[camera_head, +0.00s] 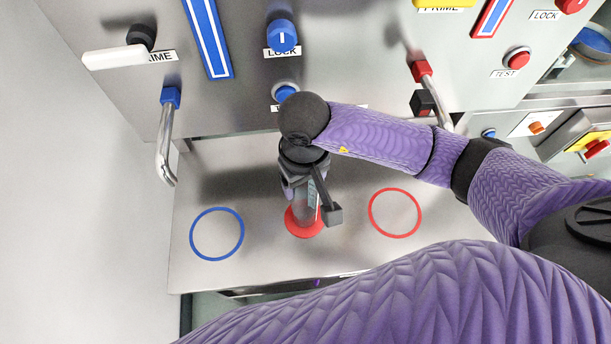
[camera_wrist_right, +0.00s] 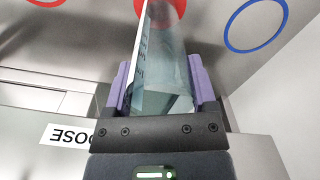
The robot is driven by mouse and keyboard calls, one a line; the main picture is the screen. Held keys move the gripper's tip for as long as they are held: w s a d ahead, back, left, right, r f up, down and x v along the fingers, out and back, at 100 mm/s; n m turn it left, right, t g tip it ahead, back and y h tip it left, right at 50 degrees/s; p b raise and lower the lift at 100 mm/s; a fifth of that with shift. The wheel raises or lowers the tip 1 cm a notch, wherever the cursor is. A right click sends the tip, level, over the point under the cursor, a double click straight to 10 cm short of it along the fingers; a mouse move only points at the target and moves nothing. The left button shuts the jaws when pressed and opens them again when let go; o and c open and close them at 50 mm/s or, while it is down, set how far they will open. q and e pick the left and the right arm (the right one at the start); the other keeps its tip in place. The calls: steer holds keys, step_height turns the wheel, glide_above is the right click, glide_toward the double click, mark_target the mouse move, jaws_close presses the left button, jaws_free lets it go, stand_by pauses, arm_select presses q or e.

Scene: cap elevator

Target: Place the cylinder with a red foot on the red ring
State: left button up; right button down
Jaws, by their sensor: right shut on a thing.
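The cylinder with a red foot (camera_head: 304,222) is clear and stands between the blue ring and the red ring in the head view. Its clear body (camera_wrist_right: 165,60) and red foot show in the right wrist view. My right gripper (camera_head: 306,190) is shut on the cylinder body from above. Whether the foot touches the shelf I cannot tell. The red ring (camera_head: 395,213) is flat on the metal shelf to the right of the foot, empty. It shows only partly at the top left of the right wrist view (camera_wrist_right: 45,2). My left gripper is not in view.
The blue ring (camera_head: 217,234) lies empty on the metal shelf (camera_head: 260,270) at the left. Behind the shelf is a panel with knobs and buttons. A silver handle (camera_head: 165,150) hangs at the left and another (camera_head: 436,95) at the right, near my right arm.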

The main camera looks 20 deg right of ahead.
steer(key=shift+f, duration=0.1)
jaws_free()
